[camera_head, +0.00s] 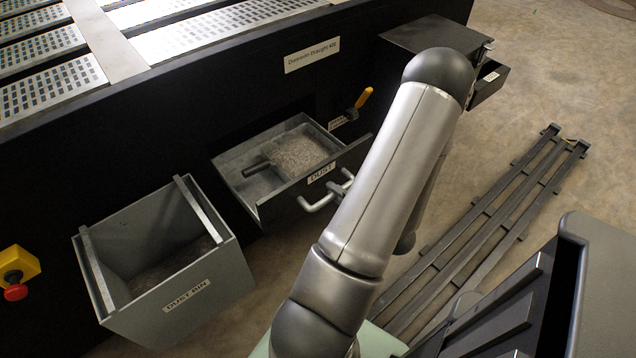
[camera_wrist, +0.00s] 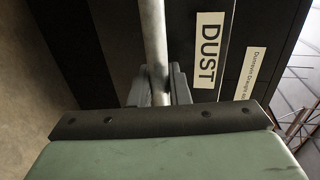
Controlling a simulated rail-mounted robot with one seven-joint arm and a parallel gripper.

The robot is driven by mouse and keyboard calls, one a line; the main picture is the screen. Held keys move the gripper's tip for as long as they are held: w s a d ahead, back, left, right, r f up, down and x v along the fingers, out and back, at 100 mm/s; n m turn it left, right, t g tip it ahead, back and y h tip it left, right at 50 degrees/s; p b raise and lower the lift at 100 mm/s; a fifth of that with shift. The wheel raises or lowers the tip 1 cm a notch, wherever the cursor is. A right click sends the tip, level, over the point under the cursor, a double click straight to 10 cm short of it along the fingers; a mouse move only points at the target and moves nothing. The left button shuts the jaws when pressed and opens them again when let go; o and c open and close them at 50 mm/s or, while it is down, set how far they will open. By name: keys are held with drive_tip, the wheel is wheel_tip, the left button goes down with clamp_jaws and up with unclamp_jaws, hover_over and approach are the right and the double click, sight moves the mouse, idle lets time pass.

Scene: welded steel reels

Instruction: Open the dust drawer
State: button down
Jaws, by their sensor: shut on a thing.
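The dust drawer (camera_head: 255,195) is a grey metal tray with a "DUST" label on its front, standing out of the black machine body. Grey dust (camera_head: 300,153) lies inside it, with a dark stub (camera_head: 256,169) at its left. Its pale bar handle (camera_head: 318,204) is partly hidden by my arm in the head view. In the wrist view the handle (camera_wrist: 153,40) runs down between the fingers of my gripper (camera_wrist: 158,90), which is shut on it. The "DUST" label (camera_wrist: 209,50) is just right of the handle there. In the head view my arm hides most of the gripper.
An open grey dust bin (camera_head: 222,270) stands left of the drawer. A yellow-handled lever (camera_head: 363,97) is above right. A small dark drawer (camera_head: 490,83) juts out at the upper right. Metal rails (camera_head: 500,220) lie on the floor at right. A red button (camera_head: 16,292) is at far left.

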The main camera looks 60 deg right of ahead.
drive_tip(key=shift+s, duration=0.25)
drive_tip(key=c, duration=1.4)
unclamp_jaws()
drive_tip(key=shift+c, duration=0.2)
drive_tip(key=p+v, duration=0.2)
drive_tip(key=v, duration=1.5)
drive_tip(key=shift+s+p, duration=0.2)
drive_tip(key=shift+p, duration=0.1)
